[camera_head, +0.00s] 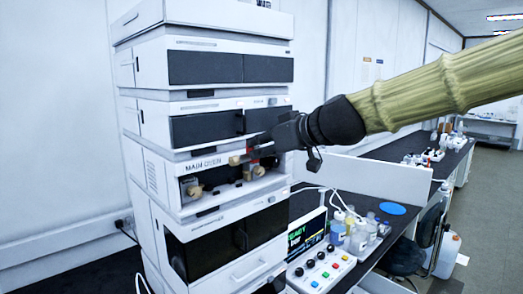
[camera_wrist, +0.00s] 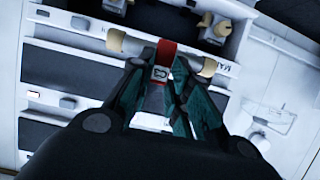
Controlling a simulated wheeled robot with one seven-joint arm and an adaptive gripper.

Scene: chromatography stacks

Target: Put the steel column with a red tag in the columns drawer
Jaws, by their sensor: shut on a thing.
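My gripper (camera_head: 258,152) is shut on the steel column with a red tag, in front of the open bay of the module lettered "MAIN OVEN" (camera_head: 170,176). In the wrist view the fingers (camera_wrist: 165,85) close around the middle of the column, at its red tag (camera_wrist: 166,50). The tag carries a small white label, and pale end fittings (camera_wrist: 114,40) stick out on both sides. In the head view the red tag (camera_head: 253,151) is partly hidden by my gripper. A drawer front with a handle (camera_head: 250,270) shows low on the stack; I cannot read a columns label.
Beige fittings (camera_head: 194,191) sit in the dark oven bay. Other white modules with dark doors (camera_head: 205,68) rise above. A button box (camera_head: 320,270), a screen (camera_head: 305,232) and bottles (camera_head: 358,238) stand on the bench to the right. The aisle floor is clear at far right.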

